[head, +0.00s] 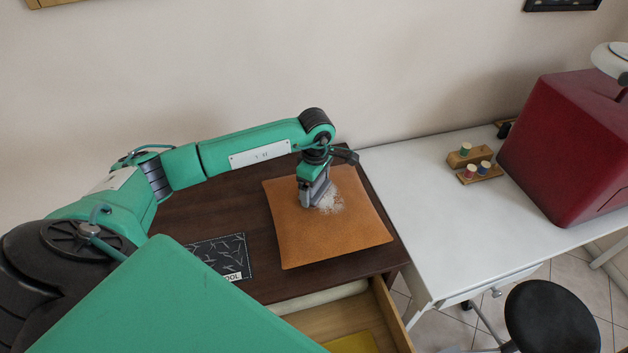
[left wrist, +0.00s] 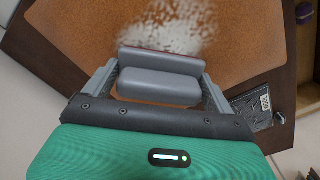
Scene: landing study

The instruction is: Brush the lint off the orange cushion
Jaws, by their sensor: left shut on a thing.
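The orange cushion (head: 335,240) lies flat on the dark brown desk. A patch of white lint (head: 330,199) sits on its upper middle; in the left wrist view the lint (left wrist: 175,25) is at the top, just beyond the brush. My left gripper (head: 314,192) is over the cushion, pointing down, shut on a grey brush (left wrist: 160,85). The brush is at the left edge of the lint, at or close to the cushion surface; exact contact is hidden. My right gripper is in neither view.
A black card (head: 222,256) with pale marks lies left of the cushion on the desk (head: 190,220). An open drawer (head: 325,325) sticks out at the front. A white table (head: 410,190) with thread spools (head: 483,168) and a red box (head: 565,145) stands right. A stool (head: 552,318) is in front.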

